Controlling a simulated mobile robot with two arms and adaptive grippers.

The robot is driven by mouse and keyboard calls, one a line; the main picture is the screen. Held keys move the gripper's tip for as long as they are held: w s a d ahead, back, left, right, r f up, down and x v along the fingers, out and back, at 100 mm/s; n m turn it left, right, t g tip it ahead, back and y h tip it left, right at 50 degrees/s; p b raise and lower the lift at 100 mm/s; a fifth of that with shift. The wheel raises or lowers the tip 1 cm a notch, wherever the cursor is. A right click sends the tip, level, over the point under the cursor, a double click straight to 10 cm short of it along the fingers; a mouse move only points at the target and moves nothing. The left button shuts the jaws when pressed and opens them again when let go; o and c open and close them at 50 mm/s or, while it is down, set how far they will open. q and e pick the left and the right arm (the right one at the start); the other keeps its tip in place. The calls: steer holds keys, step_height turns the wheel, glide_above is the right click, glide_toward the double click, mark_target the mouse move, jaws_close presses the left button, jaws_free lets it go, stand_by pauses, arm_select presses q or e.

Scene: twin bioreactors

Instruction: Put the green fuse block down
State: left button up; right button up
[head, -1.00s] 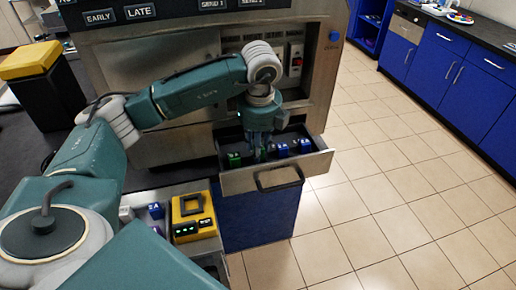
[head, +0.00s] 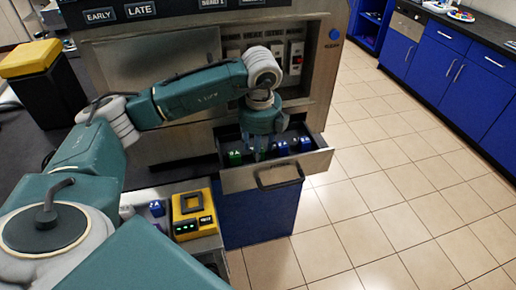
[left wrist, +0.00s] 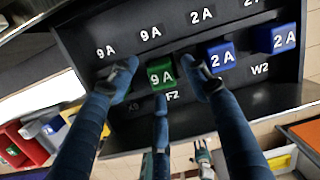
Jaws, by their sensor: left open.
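The green fuse block (left wrist: 161,76), marked 9 A, sits in the open drawer (head: 240,181), in the row beside a blue block marked 2 A. My left gripper (head: 258,152) is over the drawer. In the left wrist view my left gripper (left wrist: 158,84) is open, its fingers spread around the green block with gaps visible at its sides. Another green block (head: 234,158) shows at the drawer's left end in the head view; fingers hide that end in the left wrist view. My right gripper is not in view.
Blue 2 A blocks (left wrist: 220,57) stand to the right in the drawer. A yellow device (head: 193,208) with a lit display and a blue block (head: 156,208) are on the nearer surface. The machine's front rises behind the drawer; tiled floor is clear at right.

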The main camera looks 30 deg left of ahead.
arm_select(q)
step_height(320, 180, up, 12)
steer(key=s+d+b, duration=0.1)
steer(key=shift+s+b, duration=0.15)
steer(key=shift+b, duration=0.15)
steer(key=shift+s+d+f, duration=0.1)
steer(key=shift+f, duration=0.05)
stand_by(0.3)
